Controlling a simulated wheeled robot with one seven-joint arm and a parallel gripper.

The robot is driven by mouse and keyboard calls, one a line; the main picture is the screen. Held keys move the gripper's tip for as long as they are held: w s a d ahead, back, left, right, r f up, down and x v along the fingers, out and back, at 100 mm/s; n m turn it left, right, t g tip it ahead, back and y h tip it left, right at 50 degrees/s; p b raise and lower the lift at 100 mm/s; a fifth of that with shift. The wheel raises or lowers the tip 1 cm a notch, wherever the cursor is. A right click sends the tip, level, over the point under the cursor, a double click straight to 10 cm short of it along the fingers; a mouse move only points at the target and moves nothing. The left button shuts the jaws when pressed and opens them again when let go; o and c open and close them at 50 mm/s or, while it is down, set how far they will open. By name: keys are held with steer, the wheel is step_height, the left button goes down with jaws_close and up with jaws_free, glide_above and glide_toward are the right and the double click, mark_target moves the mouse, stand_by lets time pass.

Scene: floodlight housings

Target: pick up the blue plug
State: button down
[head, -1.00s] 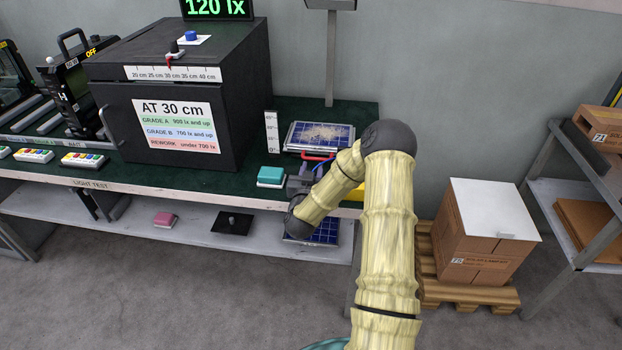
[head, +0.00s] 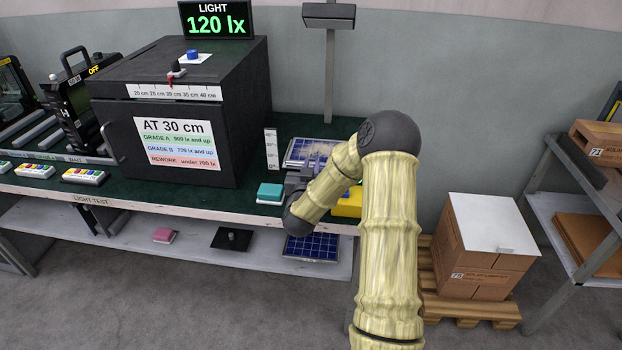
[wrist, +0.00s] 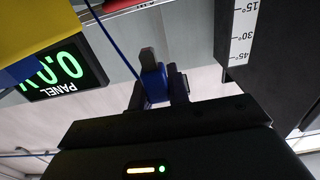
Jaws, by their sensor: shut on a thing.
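The blue plug (wrist: 156,90) is between the two dark fingers of my gripper (wrist: 158,84) in the wrist view, with a dark tip beyond it. A thin blue cable (wrist: 112,38) runs near it. My gripper is shut on the plug. In the head view my gripper (head: 298,178) is over the right end of the bench, and my arm hides most of it; the plug cannot be made out there. The yellow meter (head: 347,204) stands right of my gripper, partly behind my arm. Its PANEL display (wrist: 62,72) shows green digits in the wrist view.
A teal block (head: 270,192) sits just left of my gripper. A solar panel (head: 312,151) lies behind it, below a lamp post (head: 329,75). The black test box (head: 180,105) fills the bench to the left. Cartons (head: 482,245) stand on a pallet at right.

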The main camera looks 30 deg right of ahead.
step_height(320, 180, up, 3)
steer(key=shift+f, duration=0.1)
steer(key=shift+w+f, duration=0.1)
stand_by(0.8)
